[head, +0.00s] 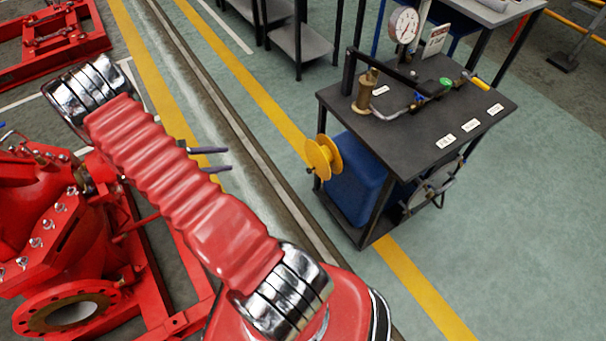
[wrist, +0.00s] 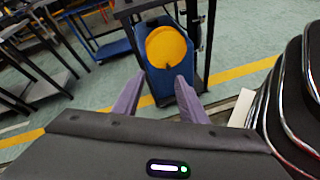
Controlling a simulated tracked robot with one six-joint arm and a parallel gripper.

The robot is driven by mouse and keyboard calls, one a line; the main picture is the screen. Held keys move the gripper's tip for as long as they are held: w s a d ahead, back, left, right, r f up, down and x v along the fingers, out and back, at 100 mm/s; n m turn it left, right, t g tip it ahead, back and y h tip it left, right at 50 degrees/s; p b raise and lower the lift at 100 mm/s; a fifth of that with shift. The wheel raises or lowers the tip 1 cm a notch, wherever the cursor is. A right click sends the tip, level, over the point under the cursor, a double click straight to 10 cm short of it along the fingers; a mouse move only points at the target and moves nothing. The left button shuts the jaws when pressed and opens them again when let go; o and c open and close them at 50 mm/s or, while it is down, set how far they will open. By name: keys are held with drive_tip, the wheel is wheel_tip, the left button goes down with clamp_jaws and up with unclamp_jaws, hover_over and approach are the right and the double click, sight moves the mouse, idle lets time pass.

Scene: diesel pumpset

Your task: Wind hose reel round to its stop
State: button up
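The yellow hose reel (head: 323,158) is mounted on the left side of a dark cart, beside a blue tank. It also shows in the wrist view (wrist: 167,47) as a yellow disc, face on, ahead of my fingers. A small knob sticks out at its left edge in the head view. My gripper (head: 230,159) is left of the reel, with clear air between them. Its two dark fingers stand apart, with nothing between them; they also show in the wrist view (wrist: 160,78). My red arm hides part of the floor and pump.
The cart top (head: 420,125) carries a brass valve, pipework, a lever and a gauge (head: 403,25). The blue tank (head: 357,178) sits under it. Red pump machinery (head: 50,230) stands left. Grey shelves (head: 300,42) stand behind. The floor between gripper and cart is clear.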

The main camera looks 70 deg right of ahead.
drive_tip(key=s+d+f+n+h, duration=0.1)
drive_tip(key=s+d+f+n, duration=0.1)
drive_tip(key=s+f, duration=0.2)
drive_tip(key=s+d+f+n+g+h, duration=0.1)
drive_tip(key=s+f, duration=0.3)
drive_tip(key=f, duration=0.7)
drive_tip(key=s+d+f+n+h, duration=0.2)
drive_tip(key=s+f, duration=0.3)
drive_tip(key=f, duration=0.3)
drive_tip(key=shift+d+n+g+h, duration=0.3)
drive_tip(key=shift+d+n+h, duration=0.1)
drive_tip(key=x, duration=1.3)
drive_tip(key=shift+s+d, duration=0.3)
drive_tip(key=shift+r, duration=0.1)
drive_tip(key=shift+c, duration=0.3)
clamp_jaws()
